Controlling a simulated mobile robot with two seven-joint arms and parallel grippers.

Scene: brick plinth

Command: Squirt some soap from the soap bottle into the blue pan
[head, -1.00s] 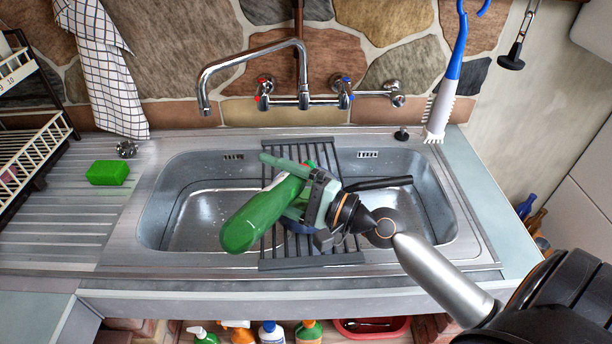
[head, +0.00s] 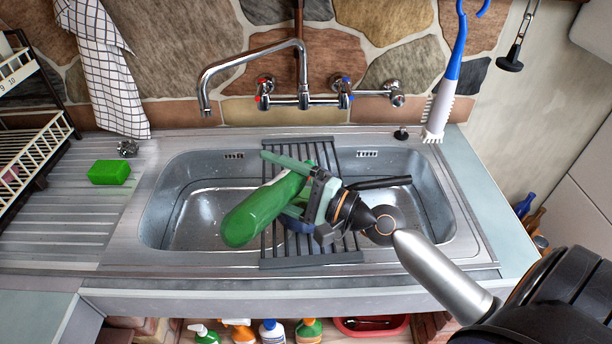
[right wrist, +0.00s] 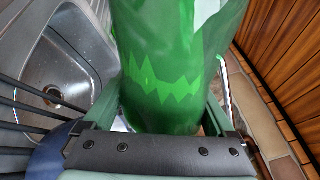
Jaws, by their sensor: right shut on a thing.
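The green soap bottle (head: 255,215) is in my right gripper (head: 288,188), tilted over the sink with its broad rounded end toward the lower left. The gripper is shut around it; one finger shows along the upper side. In the right wrist view the bottle (right wrist: 170,70) fills the middle between the fingers. The blue pan (head: 293,224) sits on the rack under the gripper, mostly hidden by gripper and bottle. Its black handle (head: 380,183) points right. A blue edge of the pan (right wrist: 50,155) shows at lower left in the wrist view. My left gripper is out of view.
A dark slatted rack (head: 310,260) spans the metal sink (head: 190,215). The tap (head: 255,70) hangs behind. A green sponge (head: 109,172) lies on the left drainboard and a white-blue brush (head: 440,105) stands at the right. Several bottles (head: 270,332) stand below the counter.

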